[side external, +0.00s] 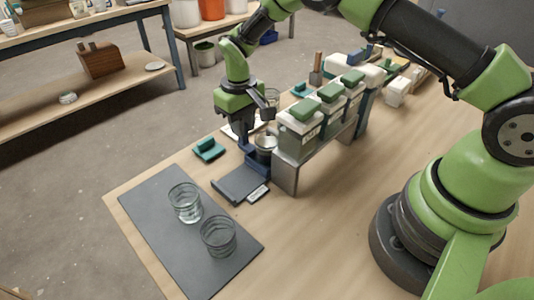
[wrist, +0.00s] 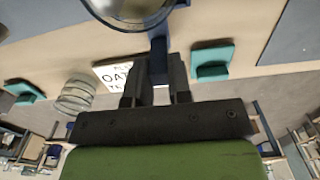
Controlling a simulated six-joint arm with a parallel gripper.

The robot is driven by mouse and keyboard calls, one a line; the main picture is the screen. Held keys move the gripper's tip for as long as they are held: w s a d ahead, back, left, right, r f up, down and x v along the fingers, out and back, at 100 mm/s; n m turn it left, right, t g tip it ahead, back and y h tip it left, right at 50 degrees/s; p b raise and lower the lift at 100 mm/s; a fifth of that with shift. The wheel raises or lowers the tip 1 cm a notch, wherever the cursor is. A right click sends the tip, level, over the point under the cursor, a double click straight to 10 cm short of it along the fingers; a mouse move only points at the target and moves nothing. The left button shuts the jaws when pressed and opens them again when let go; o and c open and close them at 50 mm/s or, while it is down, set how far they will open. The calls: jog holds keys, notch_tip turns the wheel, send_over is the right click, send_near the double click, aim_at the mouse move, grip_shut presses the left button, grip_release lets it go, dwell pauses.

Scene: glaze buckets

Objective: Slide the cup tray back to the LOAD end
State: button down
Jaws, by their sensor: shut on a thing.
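The blue cup tray (side external: 256,167) sits at the near left end of the row of buckets, with a clear cup (side external: 265,146) standing in it. My gripper (side external: 243,143) points down at the tray's left side. In the wrist view my gripper (wrist: 157,75) is shut on the tray's blue handle (wrist: 158,48), and the cup (wrist: 130,12) shows at the top edge. A dark flat track (side external: 239,184) extends from the tray toward the front, with a small white label (side external: 258,193) beside it. I cannot read that label.
Green-lidded buckets (side external: 300,131) stand on a grey metal bench (side external: 286,175) to the right. Two glasses (side external: 186,203) stand on a dark mat (side external: 160,215) at the front. A teal block (side external: 208,149) lies left of the track. A lettered white card (wrist: 116,74) lies near the handle.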

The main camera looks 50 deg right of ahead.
jog(key=shift+a, duration=3.6)
jog(key=c, duration=1.1)
grip_release()
jog(key=shift+r, duration=0.1)
jog(key=shift+r, duration=3.4)
